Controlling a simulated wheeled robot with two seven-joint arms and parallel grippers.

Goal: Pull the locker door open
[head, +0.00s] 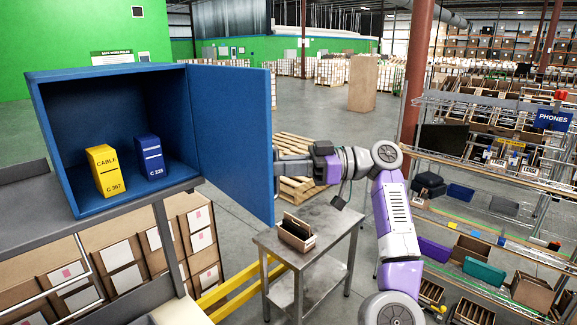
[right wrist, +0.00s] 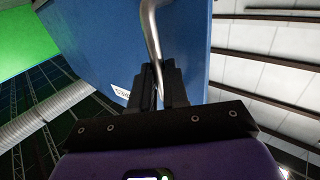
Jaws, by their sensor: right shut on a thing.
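The blue locker (head: 60,130) stands on a grey shelf at the left of the head view. Its door (head: 232,130) is swung wide open to the right, and the inside is in plain sight. My right gripper (head: 279,165) is at the door's outer face, near its free edge. In the right wrist view the door (right wrist: 110,45) fills the upper middle, and my right gripper (right wrist: 160,85) is shut on the curved metal handle (right wrist: 150,25). My left gripper is not in view.
A yellow carton (head: 105,171) and a blue carton (head: 151,158) stand inside the locker. A metal side table (head: 325,232) with a small open box (head: 296,232) stands below the door. Wire shelving (head: 490,160) with bins is at the right. Floor beyond the door is partly clear.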

